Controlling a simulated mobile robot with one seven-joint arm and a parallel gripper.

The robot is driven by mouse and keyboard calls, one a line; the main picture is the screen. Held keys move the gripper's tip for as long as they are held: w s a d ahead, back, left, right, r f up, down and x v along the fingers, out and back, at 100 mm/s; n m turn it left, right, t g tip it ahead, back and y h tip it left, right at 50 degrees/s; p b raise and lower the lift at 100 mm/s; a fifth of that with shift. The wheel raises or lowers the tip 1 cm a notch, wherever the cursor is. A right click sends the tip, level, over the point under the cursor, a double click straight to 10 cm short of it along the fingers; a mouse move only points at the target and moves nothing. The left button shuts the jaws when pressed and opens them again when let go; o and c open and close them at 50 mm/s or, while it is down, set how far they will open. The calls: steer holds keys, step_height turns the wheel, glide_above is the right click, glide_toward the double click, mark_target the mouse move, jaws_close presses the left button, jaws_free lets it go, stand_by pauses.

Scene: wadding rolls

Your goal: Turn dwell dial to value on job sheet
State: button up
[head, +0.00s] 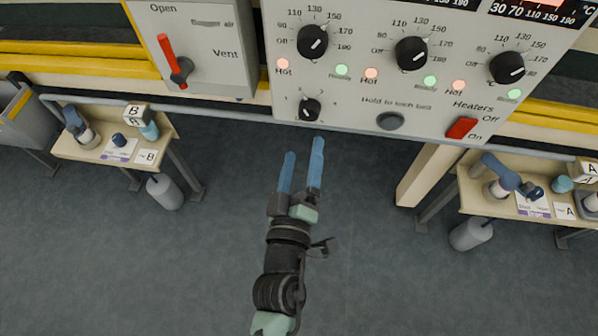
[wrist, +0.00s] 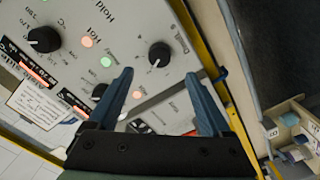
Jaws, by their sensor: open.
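The small black dwell dial (head: 309,108) sits at the panel's lower left in the head view. Its white mark seems to point lower left; the value is too small to read surely. In the wrist view the dwell dial (wrist: 160,55) appears between and beyond my fingertips. My gripper (head: 303,147) is open and empty, just below the dial in the head picture, its blue fingers pointing toward the panel; it also shows in the wrist view (wrist: 159,74). A white printed sheet (wrist: 40,104), possibly the job sheet, is on the panel; its text is unreadable.
Three larger heater dials, one at the left (head: 313,41), stand above. A grey button (head: 390,121) and red heater switch (head: 461,128) are to the right. A red vent lever (head: 166,47) is at left. Side tables (head: 75,149) stand either side; the floor between is clear.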

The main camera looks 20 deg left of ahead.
steer(key=shift+v, duration=1.85)
